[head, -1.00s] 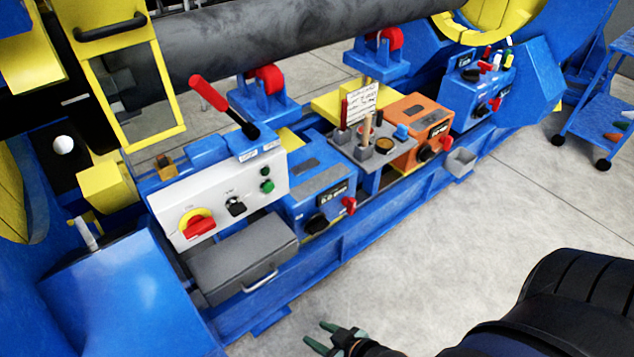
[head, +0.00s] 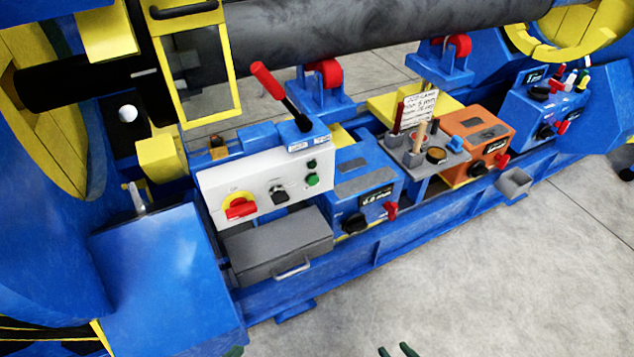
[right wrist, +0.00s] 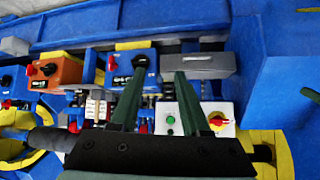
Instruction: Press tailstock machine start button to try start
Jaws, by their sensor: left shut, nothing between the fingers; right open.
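A white control panel (head: 292,206) on the blue machine carries a green button (head: 312,180) with a small dark button (head: 311,163) above it. A black switch (head: 278,195) and a red rotary handle on yellow (head: 240,208) sit to their left. The green button also shows in the right wrist view (right wrist: 170,120). No label naming the tailstock is readable. My left gripper (head: 237,351) shows only its tip at the bottom edge, shut and empty. My right gripper (head: 397,350) is open and empty, low in front of the machine, apart from the panel; its spread fingers fill the right wrist view (right wrist: 160,73).
A grey drawer box (head: 275,249) with a handle juts out below the panel. To the right are a blue box (head: 366,184) with knobs, an orange box (head: 478,143) and another blue box (head: 553,106). A red-handled lever (head: 275,90) stands behind the panel. The floor (head: 480,270) in front is clear.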

